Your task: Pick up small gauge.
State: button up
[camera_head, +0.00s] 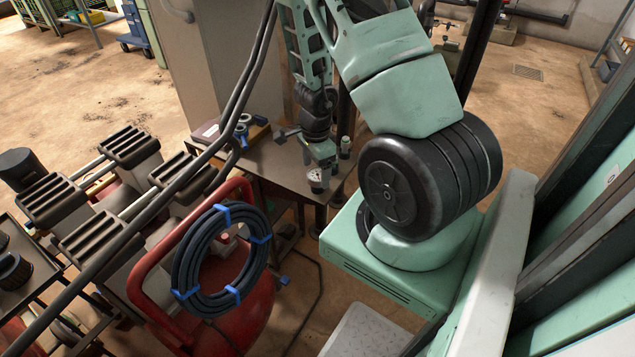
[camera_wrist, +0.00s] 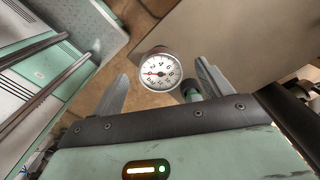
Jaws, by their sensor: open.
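The small gauge (camera_wrist: 160,72) has a round white dial with black figures and a red needle. In the wrist view it sits between and just beyond the two open fingers of my gripper (camera_wrist: 158,90), with no finger visibly touching it. In the head view the gauge (camera_head: 317,180) is at the front edge of the brown table, under my gripper (camera_head: 318,163). The fingers are small and partly hidden there. The lower part of the gauge is hidden in the wrist view.
The brown table (camera_head: 262,163) holds a blue-handled valve (camera_head: 241,131) and a book-like box (camera_head: 207,131) at its left. A small green-and-white cylinder (camera_head: 345,145) stands right of my gripper. A red reel with coiled blue-tied hose (camera_head: 222,252) stands in front. A grey pipe manifold (camera_head: 110,215) is at left.

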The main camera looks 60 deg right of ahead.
aim_at(317, 174)
notch_tip(317, 174, down, 5)
jog(key=b, duration=0.3)
jog(key=shift+d+r, duration=0.15)
jog(key=c, duration=1.1)
jog(key=shift+o, duration=0.2)
jog(key=shift+r, duration=0.1)
